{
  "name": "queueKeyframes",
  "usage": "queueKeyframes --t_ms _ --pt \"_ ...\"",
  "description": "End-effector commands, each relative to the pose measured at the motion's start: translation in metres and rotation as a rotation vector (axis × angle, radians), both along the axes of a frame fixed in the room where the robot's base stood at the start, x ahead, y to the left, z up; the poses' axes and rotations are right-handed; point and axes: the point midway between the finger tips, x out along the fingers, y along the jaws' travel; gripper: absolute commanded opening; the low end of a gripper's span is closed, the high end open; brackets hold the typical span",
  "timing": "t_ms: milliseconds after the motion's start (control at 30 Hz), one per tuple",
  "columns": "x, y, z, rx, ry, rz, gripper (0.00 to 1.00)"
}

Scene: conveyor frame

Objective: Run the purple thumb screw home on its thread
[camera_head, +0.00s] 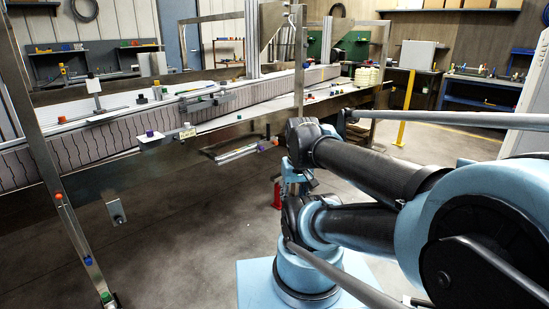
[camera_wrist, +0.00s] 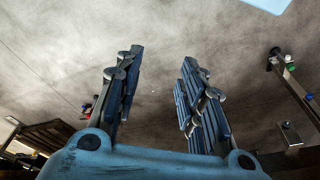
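A small purple knob (camera_head: 150,134), which looks like the thumb screw, stands on a pale plate at the near side of the conveyor frame in the head view. Its thread is too small to make out. In the wrist view my gripper (camera_wrist: 160,75) is open, with its two blue-padded fingers well apart and nothing between them. Bare floor shows beyond the fingers. In the head view my arm is folded at the right, and I cannot pick out the fingers there. My gripper is apart from the purple knob.
The conveyor (camera_head: 75,155) runs across the left and back. A slanted metal post (camera_head: 75,225) with coloured knobs stands at the front left. A yellow post (camera_head: 405,110) and a workbench (camera_head: 485,95) stand at the back right. The floor (camera_head: 185,225) before the conveyor is clear.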

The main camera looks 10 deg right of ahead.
Motion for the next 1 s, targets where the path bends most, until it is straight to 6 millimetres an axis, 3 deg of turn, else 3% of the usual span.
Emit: queueKeyframes --t_ms 367,700,1000 --pt "0.082 0.031 0.04 0.136 -0.071 0.127 0.36" --pt "0.178 0.056 0.068 0.266 -0.182 0.253 0.36" --pt "0.269 0.069 0.08 0.363 -0.306 0.349 0.36"
